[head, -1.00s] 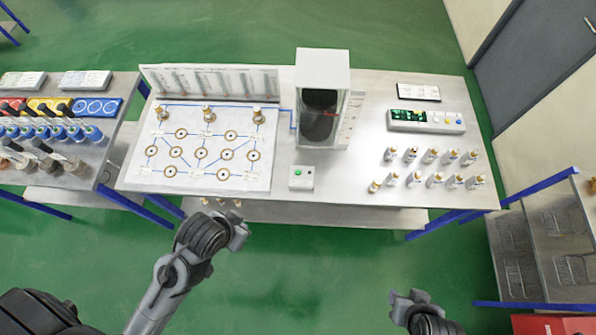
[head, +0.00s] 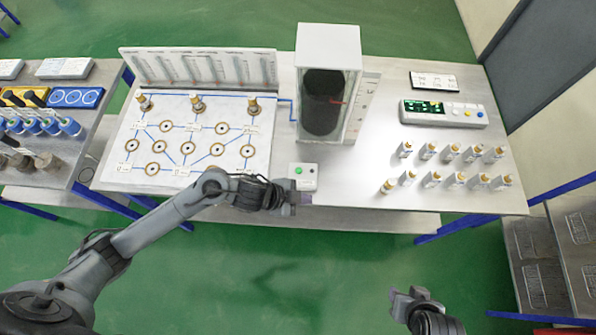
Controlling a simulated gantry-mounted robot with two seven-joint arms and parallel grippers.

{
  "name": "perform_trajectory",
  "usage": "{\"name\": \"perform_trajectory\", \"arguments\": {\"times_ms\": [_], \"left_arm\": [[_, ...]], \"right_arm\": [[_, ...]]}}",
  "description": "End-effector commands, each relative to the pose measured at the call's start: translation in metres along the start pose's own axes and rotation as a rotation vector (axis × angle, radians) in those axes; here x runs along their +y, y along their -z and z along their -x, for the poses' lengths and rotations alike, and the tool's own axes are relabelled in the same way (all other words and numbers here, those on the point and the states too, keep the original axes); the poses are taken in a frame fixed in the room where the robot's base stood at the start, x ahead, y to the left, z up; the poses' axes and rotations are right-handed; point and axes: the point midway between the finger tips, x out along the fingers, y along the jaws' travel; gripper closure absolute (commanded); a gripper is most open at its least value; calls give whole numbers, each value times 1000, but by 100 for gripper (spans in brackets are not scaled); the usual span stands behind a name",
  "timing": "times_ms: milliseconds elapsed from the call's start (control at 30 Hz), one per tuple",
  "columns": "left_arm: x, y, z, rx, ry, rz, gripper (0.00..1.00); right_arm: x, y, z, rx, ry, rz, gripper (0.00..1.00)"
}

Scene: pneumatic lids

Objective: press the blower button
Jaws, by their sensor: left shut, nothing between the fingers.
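The blower button (head: 299,171) is a green button on a small white box (head: 309,183) at the front edge of the middle table, in front of the glass-walled chamber. My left gripper (head: 293,204) is shut and empty, just in front of the box's near left side. Whether it touches the box I cannot tell. My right gripper (head: 411,297) is low in the view, over the floor in front of the table, away from the button. Its fingers are too unclear to tell open from shut.
The chamber (head: 329,90) with dark contents stands behind the button box. A board with ringed ports (head: 252,171) lies to the left. Several small bottles (head: 433,179) and a control panel with a green display (head: 444,113) are to the right. The table between box and bottles is clear.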

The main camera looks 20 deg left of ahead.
Motion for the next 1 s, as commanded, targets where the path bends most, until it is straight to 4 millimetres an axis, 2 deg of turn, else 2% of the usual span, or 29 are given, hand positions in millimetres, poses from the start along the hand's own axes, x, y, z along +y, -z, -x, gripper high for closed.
{"name": "perform_trajectory", "arguments": {"times_ms": [33,133,300,400,600,1000], "left_arm": [[-18,-16,-9,-23,18,-46,100],[-50,-30,-9,-63,57,-109,100],[-96,-31,0,-84,136,-176,100],[-114,-26,6,-84,170,-197,100],[-128,-17,11,-75,199,-213,100],[-129,-16,11,-74,201,-213,100]], "right_arm": [[-1,-6,-19,0,1,0,57],[-2,-10,-33,1,1,-2,57],[-3,-16,-50,1,3,-4,57],[-4,-17,-54,1,4,-5,57],[-4,-18,-58,1,6,-7,57],[-4,-18,-58,2,6,-7,57]]}}
